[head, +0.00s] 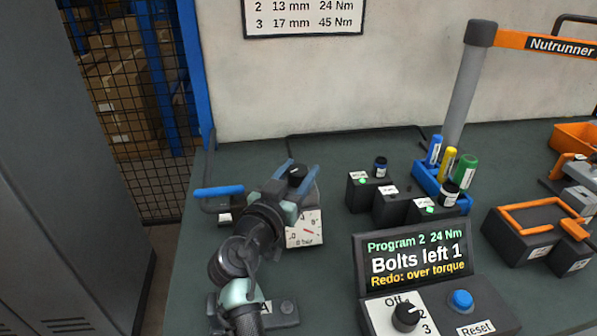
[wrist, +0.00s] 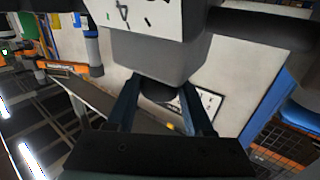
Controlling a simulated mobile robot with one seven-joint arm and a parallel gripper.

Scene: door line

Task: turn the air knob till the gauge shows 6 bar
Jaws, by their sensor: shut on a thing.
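The air unit is a grey box with a white gauge face (head: 304,230) on its front and a black air knob (head: 297,174) on top. The gauge has a short red needle slanting across the face; the small figures are too blurred for a sure reading. My gripper (head: 299,170) reaches over the box from the front left, its blue fingers on both sides of the knob and shut on it. In the wrist view the knob (wrist: 158,91) shows dark between the fingers, below the grey box (wrist: 155,55); part of the gauge face (wrist: 136,13) is at the top edge.
A blue-handled lever (head: 219,191) stands close left of my gripper. A control panel (head: 420,255) reads "Bolts left 1" and "Redo: over torque".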

